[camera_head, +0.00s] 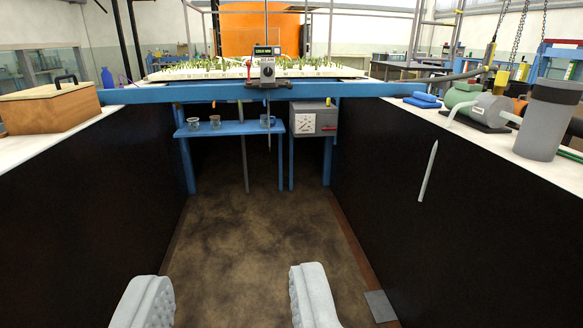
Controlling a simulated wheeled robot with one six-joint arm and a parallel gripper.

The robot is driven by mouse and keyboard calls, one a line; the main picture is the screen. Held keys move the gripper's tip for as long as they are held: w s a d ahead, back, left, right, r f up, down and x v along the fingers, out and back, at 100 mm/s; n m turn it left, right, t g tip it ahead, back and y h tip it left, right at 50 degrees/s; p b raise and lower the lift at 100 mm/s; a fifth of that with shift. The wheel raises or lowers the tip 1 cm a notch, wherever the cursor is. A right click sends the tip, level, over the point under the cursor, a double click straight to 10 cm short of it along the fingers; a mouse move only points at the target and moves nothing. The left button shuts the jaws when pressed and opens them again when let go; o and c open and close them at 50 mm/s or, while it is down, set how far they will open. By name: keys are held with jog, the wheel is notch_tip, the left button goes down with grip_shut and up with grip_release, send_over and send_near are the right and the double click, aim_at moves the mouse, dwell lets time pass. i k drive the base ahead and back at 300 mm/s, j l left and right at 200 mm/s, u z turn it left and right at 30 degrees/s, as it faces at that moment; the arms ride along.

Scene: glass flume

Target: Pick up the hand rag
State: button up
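A small blue folded, cloth-like stack (422,100) lies on the white right-hand counter (455,118), near its far end. It looks like the hand rag, but it is small in view. My gripper (222,290) shows at the bottom of the view as two pale grey ridged fingers set wide apart. It is open, with nothing between the fingers. It points over the brown floor, well short of the blue stack and to its left, not touching anything.
Beside the blue stack stand a grey pump-like device (485,110) and a tall grey cylinder (547,118). A wooden box (48,106) sits on the left counter. A blue beam (190,94) spans the far end, above a blue shelf (225,129). The floor between the dark walls is open.

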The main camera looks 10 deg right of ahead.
aim_at(423, 100)
jog(key=i+z, duration=0.15)
jog(key=i, duration=0.7)
jog(key=i+j+z, duration=0.15)
jog(key=i, duration=0.65)
jog(key=i+z, duration=0.3)
jog(key=i, duration=0.2)
jog(key=i+z, duration=0.3)
jog(key=i, duration=0.2)
jog(key=i+j+z, duration=0.3)
jog(key=i, duration=0.15)
jog(key=i+z, duration=0.6)
jog(key=k, duration=0.05)
